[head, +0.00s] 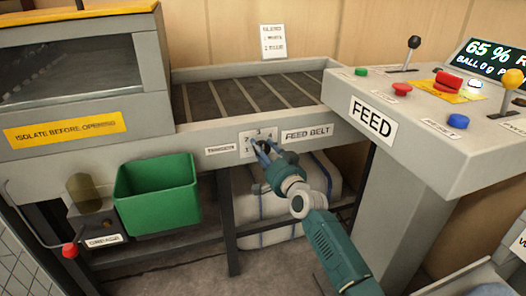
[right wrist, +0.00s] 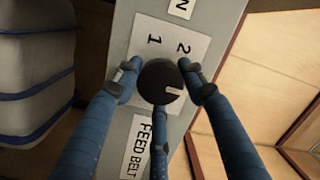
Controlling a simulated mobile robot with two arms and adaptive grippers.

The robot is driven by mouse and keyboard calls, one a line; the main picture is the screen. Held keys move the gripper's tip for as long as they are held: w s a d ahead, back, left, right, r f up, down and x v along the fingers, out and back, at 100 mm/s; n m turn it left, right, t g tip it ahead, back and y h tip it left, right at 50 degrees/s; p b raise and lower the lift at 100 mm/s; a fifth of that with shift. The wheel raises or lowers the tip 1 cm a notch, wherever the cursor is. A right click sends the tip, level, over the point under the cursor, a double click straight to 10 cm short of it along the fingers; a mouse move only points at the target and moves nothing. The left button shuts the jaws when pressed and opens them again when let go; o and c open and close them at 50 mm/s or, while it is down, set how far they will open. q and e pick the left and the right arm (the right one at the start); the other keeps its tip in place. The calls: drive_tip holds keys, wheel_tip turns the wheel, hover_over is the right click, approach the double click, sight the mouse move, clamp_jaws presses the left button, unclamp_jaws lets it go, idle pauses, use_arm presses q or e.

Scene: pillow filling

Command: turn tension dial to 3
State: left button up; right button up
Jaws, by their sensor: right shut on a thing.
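The tension dial is a round black knob (right wrist: 160,82) with a white pointer mark, on a white number plate (right wrist: 143,52). In the right wrist view the mark points right, past the 2 and towards the panel's upper side. The 1 and 2 show; the 3 is not visible there. In the head view the plate (head: 246,148) sits between the TENSION label (head: 220,149) and the FEED BELT label (head: 307,134), with a 3 at its top. My right gripper (head: 262,148) is shut on the knob, its blue fingers around it; it also shows in the right wrist view (right wrist: 161,88). My left gripper is out of view.
The belt frame (head: 190,133) carries the dial panel. A green bin (head: 157,195) hangs to the left. The FEED console (head: 440,130) with levers and buttons stands close on the right. Pale strapped sacks (head: 280,205) lie under the belt.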

drive_tip(key=shift+f, duration=0.1)
drive_tip(key=o, duration=1.2)
drive_tip(key=shift+c, duration=0.2)
drive_tip(key=v, duration=1.2)
